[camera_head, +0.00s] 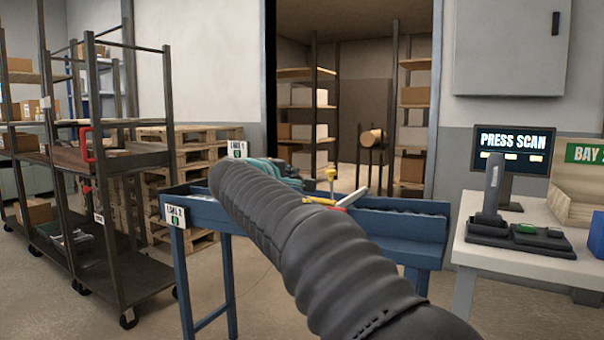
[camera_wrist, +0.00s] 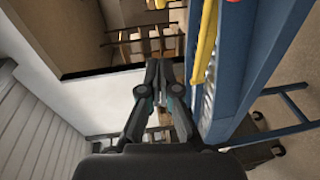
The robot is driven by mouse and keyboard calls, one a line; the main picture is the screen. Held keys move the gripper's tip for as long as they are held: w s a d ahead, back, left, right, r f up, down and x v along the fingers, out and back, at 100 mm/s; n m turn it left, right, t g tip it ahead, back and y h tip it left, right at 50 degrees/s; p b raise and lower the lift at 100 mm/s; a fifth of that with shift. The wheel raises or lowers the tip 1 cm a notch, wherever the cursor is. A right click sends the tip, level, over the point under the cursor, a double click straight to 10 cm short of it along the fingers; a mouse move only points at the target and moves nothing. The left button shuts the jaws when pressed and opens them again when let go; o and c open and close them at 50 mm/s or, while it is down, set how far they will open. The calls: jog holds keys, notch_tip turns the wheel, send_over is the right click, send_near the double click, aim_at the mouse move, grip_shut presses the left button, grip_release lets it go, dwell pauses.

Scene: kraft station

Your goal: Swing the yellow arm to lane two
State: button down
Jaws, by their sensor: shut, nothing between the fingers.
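The yellow arm (camera_head: 318,201) lies low over the blue conveyor (camera_head: 400,206) in the head view, partly hidden behind my dark ribbed arm. In the wrist view the yellow arm (camera_wrist: 204,45) runs along the blue conveyor side (camera_wrist: 262,50). My gripper (camera_wrist: 159,66) is shut and empty, left of the yellow arm in the wrist view, with a visible gap between them. The lane 2 sign (camera_head: 175,216) is on the near left end of the conveyor frame. The lane 1 sign (camera_head: 236,149) stands farther back.
A yellow-topped post (camera_head: 331,175) and a red-tipped grey rod (camera_head: 353,197) are beside the yellow arm. A dark shelf cart (camera_head: 120,258) stands left, with wooden pallets (camera_head: 190,140) behind. A white table (camera_head: 520,262) with a scanner (camera_head: 491,185) and screen (camera_head: 514,150) stands right.

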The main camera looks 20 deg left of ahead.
jog(key=w+d+f+p, duration=0.1)
jog(key=w+d, duration=0.3)
jog(key=w, duration=0.6)
jog(key=shift+w+d+f+p, duration=0.25)
jog(key=shift+w+d+p, duration=0.15)
jog(key=shift+p, duration=0.15)
